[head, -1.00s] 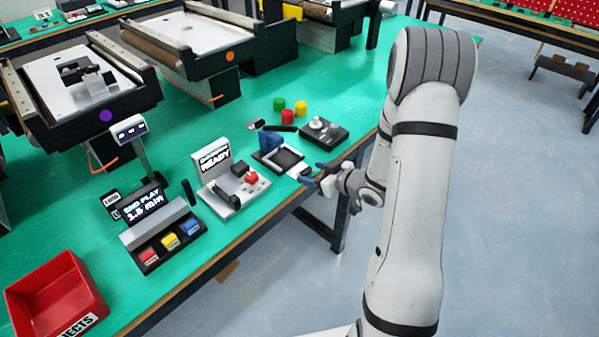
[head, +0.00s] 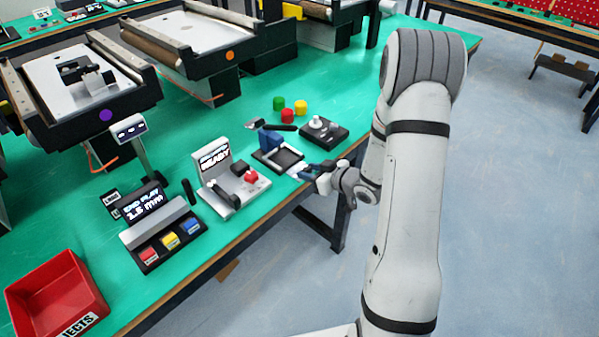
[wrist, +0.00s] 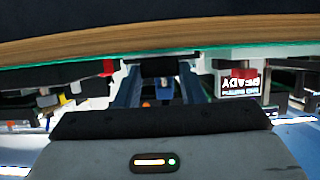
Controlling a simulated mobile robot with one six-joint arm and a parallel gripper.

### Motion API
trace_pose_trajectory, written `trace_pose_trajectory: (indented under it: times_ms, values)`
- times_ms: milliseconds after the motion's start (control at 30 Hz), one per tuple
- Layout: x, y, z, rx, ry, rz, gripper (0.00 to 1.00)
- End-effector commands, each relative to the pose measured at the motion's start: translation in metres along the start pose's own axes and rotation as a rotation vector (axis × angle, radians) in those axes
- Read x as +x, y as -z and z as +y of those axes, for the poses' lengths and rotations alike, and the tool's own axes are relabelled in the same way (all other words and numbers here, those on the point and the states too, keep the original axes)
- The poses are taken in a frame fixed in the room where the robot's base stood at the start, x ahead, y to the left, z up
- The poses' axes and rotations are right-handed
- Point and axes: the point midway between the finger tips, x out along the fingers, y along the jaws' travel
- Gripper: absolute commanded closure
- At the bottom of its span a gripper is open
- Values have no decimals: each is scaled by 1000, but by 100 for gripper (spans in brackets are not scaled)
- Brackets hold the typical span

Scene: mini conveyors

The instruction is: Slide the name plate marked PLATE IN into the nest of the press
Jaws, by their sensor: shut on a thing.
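The press (head: 270,141) has a blue upright part and stands near the front edge of the green table. Its dark base holds a shallow framed nest (head: 284,160). My gripper (head: 304,171) is at the table edge, just in front and to the right of the nest, shut on the name plate. The plate itself is mostly hidden; a pale patch shows by the fingertips, and I cannot read PLATE IN. In the wrist view, the two bluish fingers (wrist: 158,82) stand either side of a dark shape.
A READY display unit (head: 222,180) stands left of the press. A black unit with a round knob (head: 322,130) stands to its right. Green, red and yellow cylinders (head: 288,110) stand behind. The wooden table edge (wrist: 200,36) crosses the top of the wrist view.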

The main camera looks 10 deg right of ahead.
Motion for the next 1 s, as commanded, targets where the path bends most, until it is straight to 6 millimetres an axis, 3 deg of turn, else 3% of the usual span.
trace_pose_trajectory:
  times_ms: [267,800,1000]
  values:
    - [-2,5,0,-2,0,1,90]
    - [-34,85,-1,-3,1,2,90]
    - [-33,78,-1,-1,2,0,90]
